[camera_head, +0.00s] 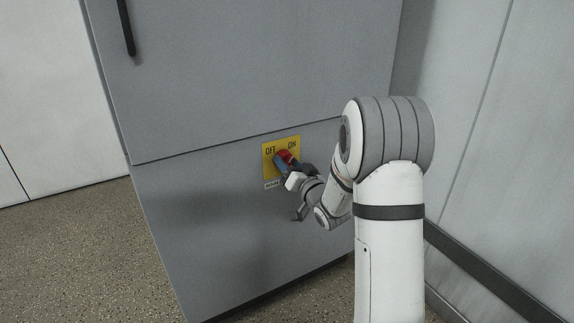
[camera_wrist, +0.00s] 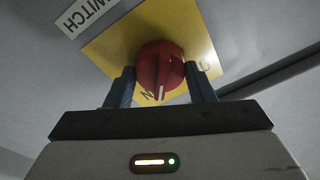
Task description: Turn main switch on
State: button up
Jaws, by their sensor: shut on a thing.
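The main switch is a red rotary knob (camera_head: 285,155) on a yellow plate (camera_head: 269,150) marked OFF at left and ON at right. The plate is on the front of a grey cabinet (camera_head: 220,215). In the wrist view the red knob (camera_wrist: 159,64) sits between my two fingers, with its white mark pointing down beside a partly hidden letter N on the yellow plate (camera_wrist: 105,43). My gripper (camera_wrist: 162,82) is shut on the knob. In the head view my gripper (camera_head: 288,168) covers the lower right of the plate.
A black handle (camera_head: 127,28) is on the cabinet's upper left. A light wall (camera_head: 490,130) with a dark rail (camera_head: 490,275) stands at right, near my arm. Speckled floor (camera_head: 75,255) lies clear at left.

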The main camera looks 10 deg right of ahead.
jog(key=shift+s+a+f+m, duration=0.15)
jog(key=shift+f+m, duration=0.2)
jog(key=shift+m, duration=0.35)
jog(key=o, duration=0.7)
jog(key=shift+o, duration=1.4)
jog(key=shift+r, duration=0.2)
jog(key=p+v, duration=0.1)
jog(key=v, duration=0.6)
jog(key=shift+s+p, duration=0.25)
jog(key=shift+p, duration=0.05)
